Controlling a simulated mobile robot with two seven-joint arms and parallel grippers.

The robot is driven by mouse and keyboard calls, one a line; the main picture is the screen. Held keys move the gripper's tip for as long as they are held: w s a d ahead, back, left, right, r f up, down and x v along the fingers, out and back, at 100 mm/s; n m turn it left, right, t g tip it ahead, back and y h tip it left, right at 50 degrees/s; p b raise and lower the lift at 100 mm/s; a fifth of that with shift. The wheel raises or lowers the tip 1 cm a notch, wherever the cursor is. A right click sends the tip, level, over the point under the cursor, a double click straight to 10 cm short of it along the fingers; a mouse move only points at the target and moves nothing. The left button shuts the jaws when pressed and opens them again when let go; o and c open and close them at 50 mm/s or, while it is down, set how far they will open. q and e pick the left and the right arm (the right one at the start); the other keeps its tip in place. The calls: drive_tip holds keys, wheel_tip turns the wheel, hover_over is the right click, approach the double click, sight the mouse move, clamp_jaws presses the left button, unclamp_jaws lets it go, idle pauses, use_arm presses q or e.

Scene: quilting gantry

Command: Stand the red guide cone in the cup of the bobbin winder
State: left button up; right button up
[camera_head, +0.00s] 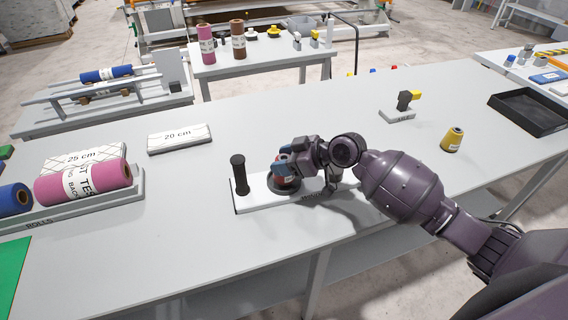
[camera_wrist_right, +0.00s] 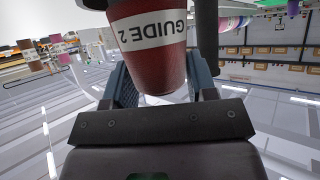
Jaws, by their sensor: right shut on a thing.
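The red guide cone (camera_wrist_right: 165,75) has a white label reading "GUIDE 2" in the right wrist view. My right gripper (camera_head: 286,166) is shut on it. In the head view the cone is mostly hidden by the blue fingers. It is at or just above the round dark cup of the bobbin winder, and I cannot tell whether it rests in it. The winder has a white base (camera_head: 256,207) on the grey table, with a black upright post (camera_head: 240,176) at its left end. My arm covers the winder's right part. My left gripper is not in view.
A black tray (camera_head: 506,106) is at far right. A "20 cm" block (camera_head: 180,139) and a pink roll (camera_head: 90,184) lie to the left. The table between is clear.

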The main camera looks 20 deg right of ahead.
drive_tip(key=shift+f, duration=0.55)
drive_tip(key=shift+f, duration=0.15)
drive_tip(key=o, duration=1)
drive_tip(key=shift+c, duration=0.2)
drive_tip(key=shift+r, duration=0.2)
drive_tip(key=v, duration=1.2)
drive_tip(key=shift+d+f, duration=0.1)
